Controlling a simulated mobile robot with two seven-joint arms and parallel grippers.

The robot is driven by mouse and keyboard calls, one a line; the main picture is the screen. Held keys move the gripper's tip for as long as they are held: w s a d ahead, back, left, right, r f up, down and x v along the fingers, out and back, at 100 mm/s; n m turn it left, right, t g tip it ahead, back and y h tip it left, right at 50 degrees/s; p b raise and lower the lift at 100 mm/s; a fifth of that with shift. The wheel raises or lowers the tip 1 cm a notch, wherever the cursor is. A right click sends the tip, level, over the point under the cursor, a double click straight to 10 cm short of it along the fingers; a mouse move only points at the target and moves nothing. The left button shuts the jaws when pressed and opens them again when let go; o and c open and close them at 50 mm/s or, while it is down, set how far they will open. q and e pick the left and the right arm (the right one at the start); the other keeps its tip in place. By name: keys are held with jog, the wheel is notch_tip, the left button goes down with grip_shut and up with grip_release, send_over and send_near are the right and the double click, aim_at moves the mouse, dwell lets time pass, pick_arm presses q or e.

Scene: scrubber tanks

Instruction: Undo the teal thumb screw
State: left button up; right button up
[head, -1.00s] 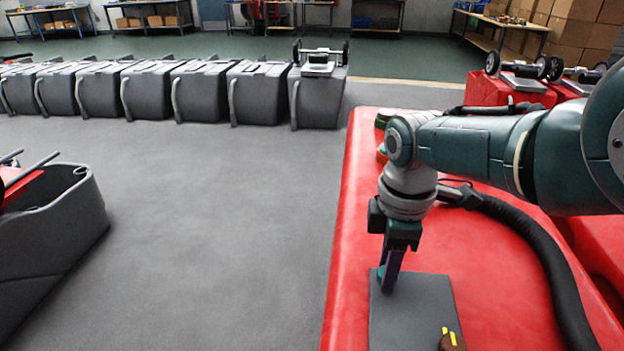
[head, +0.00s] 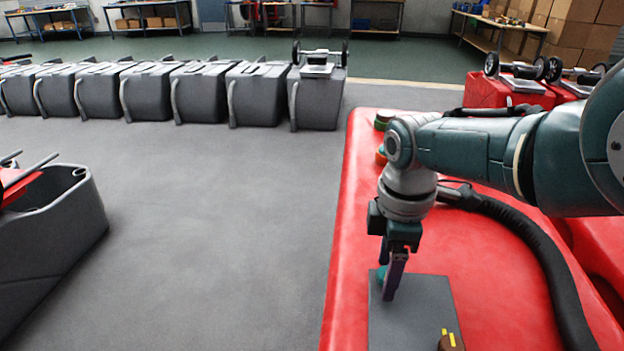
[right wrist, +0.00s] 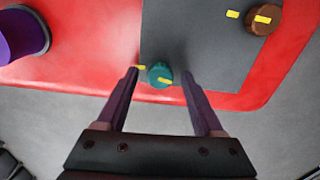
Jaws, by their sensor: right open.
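The teal thumb screw (right wrist: 159,75) is a round knob with a yellow mark, on the dark grey plate near its edge. In the head view, a bit of the screw (head: 381,274) shows to the left of my right gripper's finger. My right gripper (head: 388,296) points down over the plate. In the right wrist view its two purple fingers (right wrist: 161,77) are open, one on each side of the screw. The left fingertip is close to the screw, and the right one has a clear gap. My left gripper is not in view.
The grey plate (head: 414,312) lies on the red tank top (head: 480,262). A brown knob (head: 451,342) with a yellow mark sits at its near right corner. A purple knob (right wrist: 20,34) shows in the wrist view. A black hose (head: 530,240) runs along the right.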

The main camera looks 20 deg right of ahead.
notch_tip(320, 180, up, 10)
jog(key=p, duration=0.8)
jog(key=shift+f, duration=0.1)
